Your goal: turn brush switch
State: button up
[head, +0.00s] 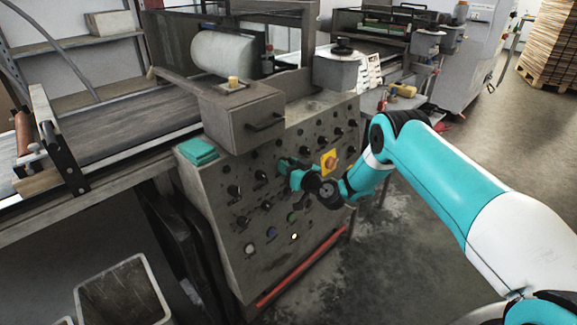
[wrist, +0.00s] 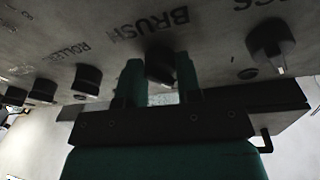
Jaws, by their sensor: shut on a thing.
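The brush switch is a black knob (wrist: 160,64) below the word BRUSH on the grey control panel (head: 225,215). In the wrist view my gripper (wrist: 160,78) has its two green fingers on either side of this knob, shut on it. The knob's lower part and its pointer are hidden between the fingers. In the head view my gripper (head: 284,170) is at the panel's upper middle, and it hides the knob there.
Other black knobs stand close by: one at the right (wrist: 270,45) and the one marked ROLLER (wrist: 87,80) at the left. A red and yellow emergency button (head: 330,161) is right of my gripper. A metal box with a handle (head: 243,115) sits above.

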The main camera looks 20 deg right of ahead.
jog(key=shift+m, duration=0.4)
jog(key=shift+m+h+b, duration=0.3)
jog(key=shift+m+b, duration=0.05)
jog(key=shift+m, duration=0.75)
jog(key=m+h, duration=0.1)
jog(key=m, duration=0.3)
jog(key=shift+a+r, duration=0.1)
jog(key=shift+r, duration=0.05)
jog(key=m+g+p, duration=0.1)
jog(key=m, duration=0.4)
jog(key=shift+r+m+h, duration=0.1)
jog(key=shift+m+h, duration=0.3)
jog(key=o, duration=0.9)
jog(key=shift+o, duration=0.2)
jog(key=shift+s, duration=0.1)
